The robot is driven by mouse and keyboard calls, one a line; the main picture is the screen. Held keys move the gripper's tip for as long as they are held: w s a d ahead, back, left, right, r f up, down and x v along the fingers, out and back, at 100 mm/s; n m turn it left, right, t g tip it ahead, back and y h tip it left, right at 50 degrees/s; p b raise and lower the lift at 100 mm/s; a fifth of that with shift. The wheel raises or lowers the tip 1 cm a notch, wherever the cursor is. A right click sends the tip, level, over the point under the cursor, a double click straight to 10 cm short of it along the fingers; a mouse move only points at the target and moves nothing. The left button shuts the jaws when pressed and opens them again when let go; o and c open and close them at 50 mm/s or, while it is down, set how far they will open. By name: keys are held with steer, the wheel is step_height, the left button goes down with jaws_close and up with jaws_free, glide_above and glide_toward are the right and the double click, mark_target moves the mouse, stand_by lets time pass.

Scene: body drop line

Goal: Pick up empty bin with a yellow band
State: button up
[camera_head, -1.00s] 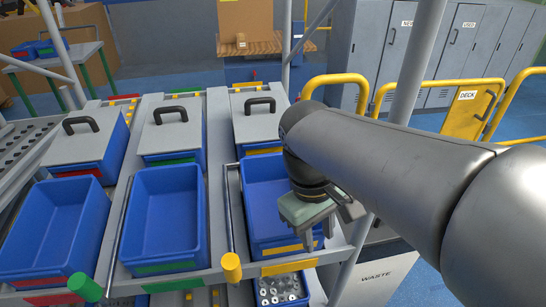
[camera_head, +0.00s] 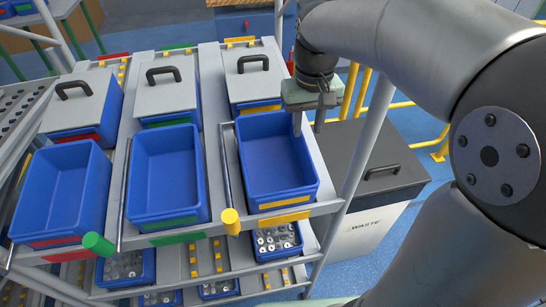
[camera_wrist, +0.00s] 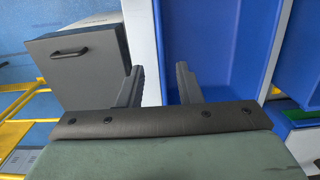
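An empty blue bin with a yellow band (camera_head: 285,201) on its front sits at the right end of the front row on the sloped rack. Its blue interior also shows in the wrist view (camera_wrist: 215,40). My gripper (camera_head: 298,128) is over the bin's right side, towards its back corner. In the wrist view my gripper (camera_wrist: 158,88) has its two fingers apart, with the bin's side rim running between them in the picture. I cannot tell whether the fingers touch the rim or how high they are above it.
Two more empty blue bins, with a green band (camera_head: 165,176) and a red band (camera_head: 60,195), stand left of it. Lidded bins (camera_head: 252,81) stand behind. Bins of metal parts (camera_head: 277,241) sit below. A waste container (camera_head: 372,180) stands close on the right.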

mark_target(304, 141)
steer(key=shift+w+a+f+p, duration=0.1)
steer(key=shift+f+p, duration=0.25)
steer(key=shift+f, duration=1.65)
steer(key=shift+w+f+p, duration=0.1)
steer(key=shift+f+p, duration=0.25)
steer(key=shift+f, duration=1.6)
jaws_close()
